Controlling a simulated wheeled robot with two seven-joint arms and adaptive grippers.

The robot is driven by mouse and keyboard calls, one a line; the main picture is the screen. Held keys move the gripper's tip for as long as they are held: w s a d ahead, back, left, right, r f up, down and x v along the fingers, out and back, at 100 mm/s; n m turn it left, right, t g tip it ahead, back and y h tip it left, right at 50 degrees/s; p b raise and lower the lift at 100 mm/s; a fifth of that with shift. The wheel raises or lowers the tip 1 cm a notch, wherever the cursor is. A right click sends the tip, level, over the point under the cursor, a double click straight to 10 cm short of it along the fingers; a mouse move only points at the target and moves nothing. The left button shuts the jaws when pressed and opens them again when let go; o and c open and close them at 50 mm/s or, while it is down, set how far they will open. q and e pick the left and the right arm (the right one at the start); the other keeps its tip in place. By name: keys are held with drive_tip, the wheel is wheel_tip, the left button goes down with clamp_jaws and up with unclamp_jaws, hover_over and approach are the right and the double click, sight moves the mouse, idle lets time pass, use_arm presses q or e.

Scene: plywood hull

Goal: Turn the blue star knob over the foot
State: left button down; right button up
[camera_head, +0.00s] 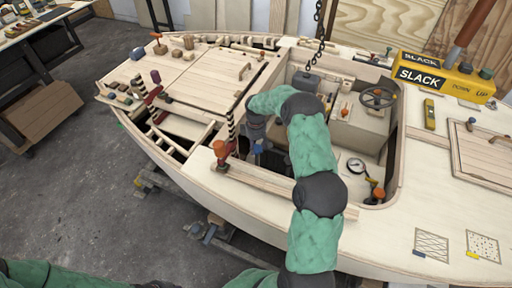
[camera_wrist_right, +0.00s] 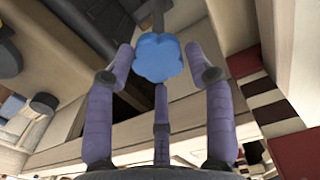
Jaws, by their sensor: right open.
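The blue star knob (camera_wrist_right: 158,57) shows in the right wrist view on a grey stem. It sits between the tips of my right gripper's fingers. My right gripper (camera_wrist_right: 160,72) is open, with one finger on each side of the knob and a third below it. I cannot tell whether any finger touches it. In the head view my right gripper (camera_head: 259,147) reaches down into the hull opening beside the striped clamp, and I cannot make out the knob there. The foot is not clearly visible. My left gripper is out of view.
A grey weight (camera_head: 306,82) hangs on a chain over the opening. A yellow SLACK box (camera_head: 440,75) and a steering wheel (camera_head: 378,97) are to the right.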

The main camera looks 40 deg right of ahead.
wheel_tip(320, 180, up, 11)
idle(0.3)
idle(0.5)
